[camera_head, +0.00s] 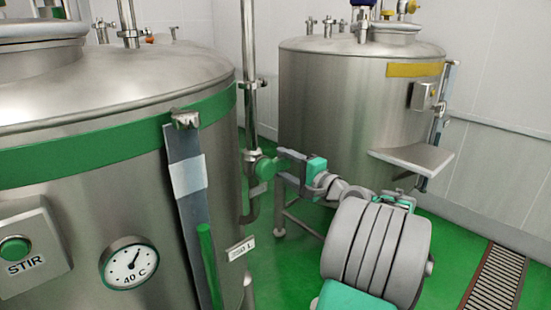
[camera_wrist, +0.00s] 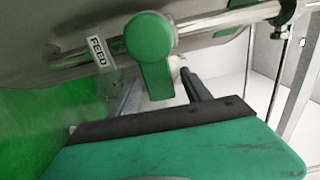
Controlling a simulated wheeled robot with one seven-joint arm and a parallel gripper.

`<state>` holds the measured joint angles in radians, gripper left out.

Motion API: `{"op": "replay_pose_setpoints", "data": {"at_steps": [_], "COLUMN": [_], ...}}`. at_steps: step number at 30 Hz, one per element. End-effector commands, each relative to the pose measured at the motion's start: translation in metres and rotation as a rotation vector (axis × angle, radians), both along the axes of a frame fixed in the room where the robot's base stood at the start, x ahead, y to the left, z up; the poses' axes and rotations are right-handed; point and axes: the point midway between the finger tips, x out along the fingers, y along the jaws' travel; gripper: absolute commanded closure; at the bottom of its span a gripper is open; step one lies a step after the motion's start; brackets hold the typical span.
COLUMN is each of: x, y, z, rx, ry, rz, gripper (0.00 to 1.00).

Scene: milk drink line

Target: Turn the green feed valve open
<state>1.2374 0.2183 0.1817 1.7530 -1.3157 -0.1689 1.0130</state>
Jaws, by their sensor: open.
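The green feed valve (camera_wrist: 149,38) shows in the wrist view as a round hub with a flat lever pointing down in the picture, across the steel pipe. A white FEED label (camera_wrist: 98,51) is beside it. In the head view the green valve (camera_head: 265,168) is by the vertical pipe, right of the near tank. My gripper (camera_head: 281,166) is open just right of it. In the wrist view my gripper (camera_wrist: 160,92) has its fingers on either side of the lever's lower end, in the picture. Whether they touch it cannot be told.
The near tank (camera_head: 105,195) with a green band, STIR button box (camera_head: 27,250) and dial (camera_head: 130,263) fills the left. A second tank (camera_head: 335,105) with a shelf (camera_head: 412,158) stands behind my arm. A floor grate (camera_head: 492,280) is at right.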

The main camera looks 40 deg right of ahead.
Motion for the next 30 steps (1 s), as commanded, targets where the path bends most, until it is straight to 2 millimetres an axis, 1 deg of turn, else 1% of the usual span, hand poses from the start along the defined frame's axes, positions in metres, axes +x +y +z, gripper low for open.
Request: {"op": "replay_pose_setpoints", "data": {"at_steps": [1,3,6,9,15,17,30], "x": [0.011,0.024,0.036,0.041,0.041,0.041,0.041], "y": [0.002,0.002,0.002,0.002,0.001,0.001,0.001], "z": [0.002,0.002,0.001,0.0,-0.001,-0.001,-0.001], "rx": [0.001,-0.001,-0.002,-0.002,-0.003,-0.003,-0.003], "ry": [0.002,0.001,0.003,0.002,0.003,0.003,0.004], "rz": [0.004,0.003,0.002,0.0,-0.001,-0.001,-0.001], "gripper": [0.44,0.44,0.44,0.44,0.44,0.48,0.84]}}
